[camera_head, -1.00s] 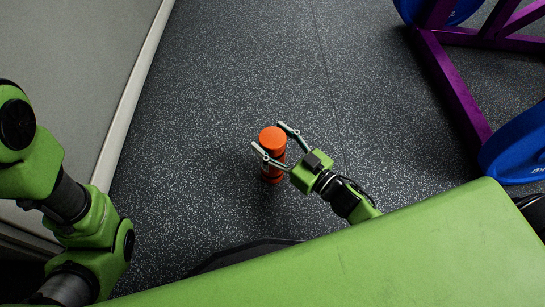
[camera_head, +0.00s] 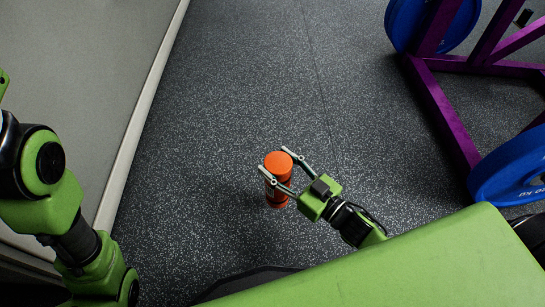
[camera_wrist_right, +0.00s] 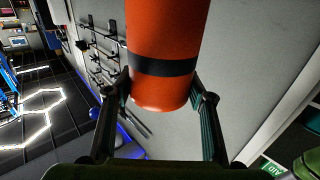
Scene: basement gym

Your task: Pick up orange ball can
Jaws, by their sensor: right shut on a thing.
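The orange ball can (camera_head: 278,163) is a cylinder with a flat orange top and dark bands, roughly upright in the head view. My right gripper (camera_head: 274,160) is shut on it, with one finger on each side of its upper part. In the right wrist view the can (camera_wrist_right: 163,88), with one black band, sits between the two fingers of the right gripper (camera_wrist_right: 162,97). Whether the can's base touches the floor is unclear. My left arm shows at the left edge of the head view, but its gripper is out of frame.
The speckled dark floor (camera_head: 240,90) around the can is clear. A grey wall with a pale skirting (camera_head: 140,120) runs along the left. A purple rack frame (camera_head: 440,115) with blue weight plates (camera_head: 510,168) stands at the right.

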